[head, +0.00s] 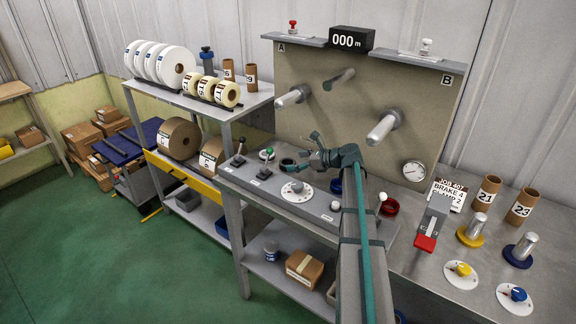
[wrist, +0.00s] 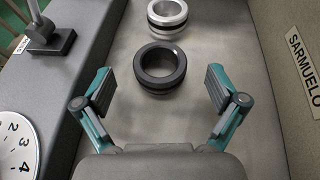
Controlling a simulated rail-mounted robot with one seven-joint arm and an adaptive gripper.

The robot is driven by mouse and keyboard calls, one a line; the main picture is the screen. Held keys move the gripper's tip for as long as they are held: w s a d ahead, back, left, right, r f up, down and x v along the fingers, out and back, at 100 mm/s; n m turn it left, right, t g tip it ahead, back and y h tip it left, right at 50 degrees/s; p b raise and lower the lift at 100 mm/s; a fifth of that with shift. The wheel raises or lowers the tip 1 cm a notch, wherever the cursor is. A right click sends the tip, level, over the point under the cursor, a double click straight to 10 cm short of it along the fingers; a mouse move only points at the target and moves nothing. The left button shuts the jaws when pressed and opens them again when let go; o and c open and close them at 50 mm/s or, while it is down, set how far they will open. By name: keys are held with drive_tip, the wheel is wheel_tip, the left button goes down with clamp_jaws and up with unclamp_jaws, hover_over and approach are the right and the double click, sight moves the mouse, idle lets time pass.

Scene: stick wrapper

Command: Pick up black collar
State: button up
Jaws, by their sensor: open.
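The black collar (wrist: 160,82) is a thick dark ring in the middle of the wrist view, lying flat on a grey surface. Something grey shows just beneath its lower edge. In the wrist view my gripper (wrist: 160,90) is open and empty. Its two fingers stand apart on either side of the collar, with gaps on both sides and the collar slightly ahead of them.
A silver collar (wrist: 168,12) with a black band lies just beyond the black one. A lever (wrist: 45,40) and a numbered dial (wrist: 18,145) are on the left. A wall labelled SARMUELO (wrist: 306,66) rises on the right.

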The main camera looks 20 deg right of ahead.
sight(282, 162)
drive_tip(key=x, duration=0.4)
drive_tip(key=shift+w, duration=0.15)
drive_tip(key=c, duration=1.3)
drive_tip(key=shift+r, duration=0.1)
